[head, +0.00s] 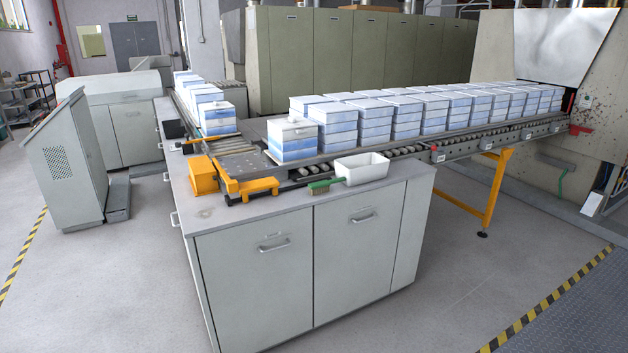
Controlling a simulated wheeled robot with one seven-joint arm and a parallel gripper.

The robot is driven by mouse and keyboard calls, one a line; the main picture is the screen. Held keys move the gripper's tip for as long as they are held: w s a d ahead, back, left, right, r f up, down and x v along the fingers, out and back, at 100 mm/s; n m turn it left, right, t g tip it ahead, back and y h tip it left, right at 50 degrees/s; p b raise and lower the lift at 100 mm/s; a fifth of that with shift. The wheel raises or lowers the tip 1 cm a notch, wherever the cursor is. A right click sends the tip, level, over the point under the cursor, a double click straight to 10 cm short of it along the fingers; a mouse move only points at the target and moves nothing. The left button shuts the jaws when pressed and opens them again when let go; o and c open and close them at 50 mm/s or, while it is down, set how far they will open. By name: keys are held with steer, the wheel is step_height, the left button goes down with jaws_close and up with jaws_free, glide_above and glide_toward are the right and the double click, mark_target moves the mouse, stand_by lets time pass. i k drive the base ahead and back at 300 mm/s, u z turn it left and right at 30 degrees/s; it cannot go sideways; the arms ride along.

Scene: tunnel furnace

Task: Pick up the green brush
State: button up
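The green brush (322,185) lies on the grey counter top (222,217), near its front edge. My gripper does not show in the head view.
A yellow-orange and black device (258,187) stands left of the brush. A white-and-blue stack (292,139) stands behind on the roller conveyor (399,147). Grey cabinet doors (256,285) front the counter. Open floor (470,290) lies to the right.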

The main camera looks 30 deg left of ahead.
mark_target(323, 186)
steer(key=u, duration=0.35)
steer(key=i, duration=2.1)
steer(key=u, duration=1.65)
steer(key=i, duration=1.1)
steer(key=u, duration=1.15)
steer(key=i, duration=0.25)
steer(key=u, duration=0.25)
